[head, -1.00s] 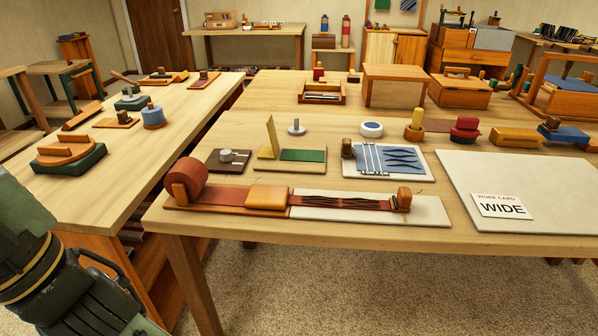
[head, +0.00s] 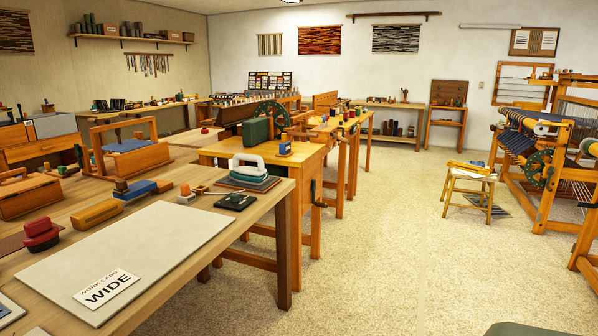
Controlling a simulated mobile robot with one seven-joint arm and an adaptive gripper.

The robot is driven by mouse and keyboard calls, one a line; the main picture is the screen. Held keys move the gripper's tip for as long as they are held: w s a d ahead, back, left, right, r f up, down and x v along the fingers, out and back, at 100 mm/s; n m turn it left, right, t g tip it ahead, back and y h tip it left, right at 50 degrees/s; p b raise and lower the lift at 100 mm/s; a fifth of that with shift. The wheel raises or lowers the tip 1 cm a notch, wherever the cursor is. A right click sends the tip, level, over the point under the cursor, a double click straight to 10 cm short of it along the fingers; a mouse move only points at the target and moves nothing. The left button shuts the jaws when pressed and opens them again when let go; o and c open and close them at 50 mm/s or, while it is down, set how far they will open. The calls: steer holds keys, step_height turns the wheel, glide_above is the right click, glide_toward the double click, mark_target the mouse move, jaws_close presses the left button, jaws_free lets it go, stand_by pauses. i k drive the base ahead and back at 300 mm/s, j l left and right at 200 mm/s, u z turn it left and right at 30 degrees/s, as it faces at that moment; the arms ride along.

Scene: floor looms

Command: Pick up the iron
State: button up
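An iron-like object (head: 247,172) with a thick white loop handle and a dark green body stands near the far right corner of the near wooden table (head: 262,209). It sits low and flat, with thin layers at its base that are too small to tell apart. My gripper is not in view, so its opening and what it may hold are hidden.
A black pad (head: 235,202) lies just in front of the iron. Open carpet (head: 400,220) lies right of the table; a stool (head: 468,188) stands there.

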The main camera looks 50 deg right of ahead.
mark_target(244, 174)
steer(key=z, duration=1.2)
steer(key=i+l+z, duration=0.15)
steer(key=i+l, duration=0.15)
steer(key=i, duration=0.65)
steer(key=i+l+z, duration=0.15)
steer(key=i, duration=0.75)
steer(key=i+l+z, duration=0.15)
steer(key=i, duration=0.8)
